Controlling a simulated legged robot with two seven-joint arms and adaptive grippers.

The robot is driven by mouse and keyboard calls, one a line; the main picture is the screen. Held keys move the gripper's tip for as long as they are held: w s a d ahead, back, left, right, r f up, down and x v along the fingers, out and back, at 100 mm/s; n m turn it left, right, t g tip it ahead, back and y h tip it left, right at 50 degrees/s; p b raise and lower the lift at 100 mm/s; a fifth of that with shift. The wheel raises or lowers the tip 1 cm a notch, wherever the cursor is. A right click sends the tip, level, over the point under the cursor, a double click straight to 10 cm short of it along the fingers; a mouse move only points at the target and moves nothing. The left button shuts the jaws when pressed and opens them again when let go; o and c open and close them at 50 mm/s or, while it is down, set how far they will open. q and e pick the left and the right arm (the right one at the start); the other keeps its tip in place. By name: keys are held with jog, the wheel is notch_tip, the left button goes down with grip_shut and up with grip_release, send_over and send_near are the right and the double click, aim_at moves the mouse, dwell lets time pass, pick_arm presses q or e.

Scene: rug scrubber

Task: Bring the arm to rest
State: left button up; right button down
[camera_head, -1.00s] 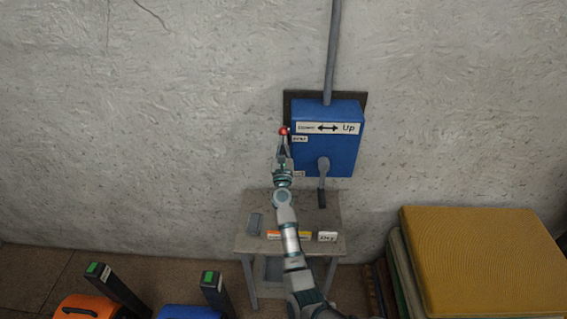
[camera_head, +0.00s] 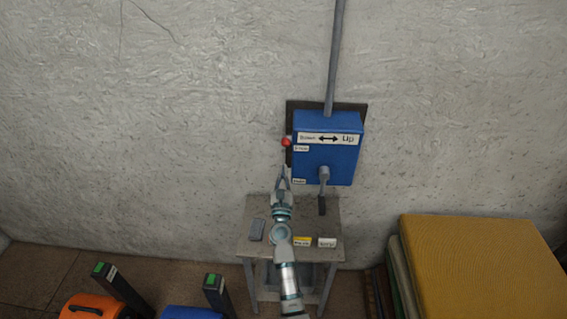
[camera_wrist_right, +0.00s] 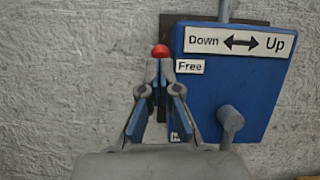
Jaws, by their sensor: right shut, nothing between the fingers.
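My right gripper (camera_head: 284,170) is shut and empty in the head view, below and apart from a red knob (camera_head: 286,142) on the left side of a blue control box (camera_head: 328,160). In the right wrist view, the shut fingertips (camera_wrist_right: 162,64) line up just under the red knob (camera_wrist_right: 160,51), and the blue box (camera_wrist_right: 232,70) is to their right. The box is on the wall and carries a "Down / Up" label (camera_head: 329,139). A grey lever (camera_head: 323,188) hangs down at its front. My left gripper is not in view.
A small grey table (camera_head: 325,226) stands under the box, with labelled blocks (camera_head: 302,242) and a dark grey piece (camera_head: 257,229) on it. A yellow stack (camera_head: 475,265) stands at right. Orange (camera_head: 88,307) and blue (camera_head: 190,312) machines stand at lower left.

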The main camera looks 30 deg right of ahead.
jog(key=shift+s+d+f, duration=0.1)
jog(key=shift+d+f, duration=0.05)
jog(key=shift+d, duration=0.2)
